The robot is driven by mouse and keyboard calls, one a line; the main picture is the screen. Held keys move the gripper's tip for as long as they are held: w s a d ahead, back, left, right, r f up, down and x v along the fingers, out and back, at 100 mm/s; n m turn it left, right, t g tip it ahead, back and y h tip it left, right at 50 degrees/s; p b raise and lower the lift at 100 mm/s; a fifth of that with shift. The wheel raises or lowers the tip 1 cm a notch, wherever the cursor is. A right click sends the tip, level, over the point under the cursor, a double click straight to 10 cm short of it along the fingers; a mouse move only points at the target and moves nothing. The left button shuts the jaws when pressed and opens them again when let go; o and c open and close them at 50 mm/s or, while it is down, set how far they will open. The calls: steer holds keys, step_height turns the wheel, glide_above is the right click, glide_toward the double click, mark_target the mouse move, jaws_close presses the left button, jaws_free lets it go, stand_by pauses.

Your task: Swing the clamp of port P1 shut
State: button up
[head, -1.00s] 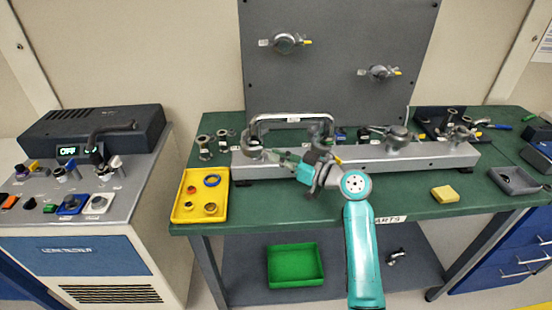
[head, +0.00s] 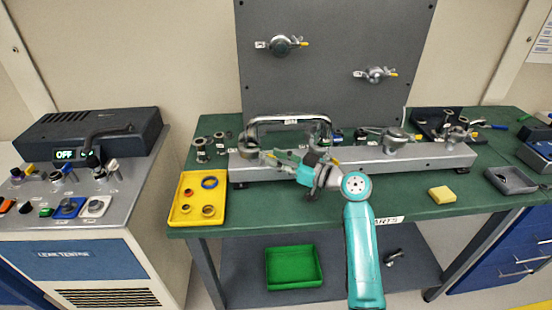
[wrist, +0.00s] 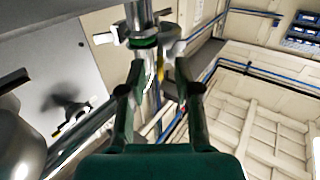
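The grey manifold bar (head: 430,158) lies along the green bench and carries several ports with clamps. The port at its left end (head: 248,142) has a round metal top; I cannot read a P1 label on it. A second port (head: 322,136) stands upright behind my gripper, partly hidden. My gripper (head: 272,156) is low over the bar, pointing left, its tips close to the left-end port. In the wrist view my gripper (wrist: 157,88) has its two dark green fingers apart. A metal post with a green ring (wrist: 142,42) shows beyond them. I cannot tell whether the tips touch anything.
A yellow tray (head: 182,218) with rings stands at the left front, and a yellow block (head: 441,194) at the right. A grey panel (head: 340,80) with two clamped ports rises behind. The bench front is mostly clear.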

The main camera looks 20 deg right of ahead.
steer(key=v, duration=1.1)
steer(key=shift+s, duration=0.2)
steer(key=shift+d, duration=0.15)
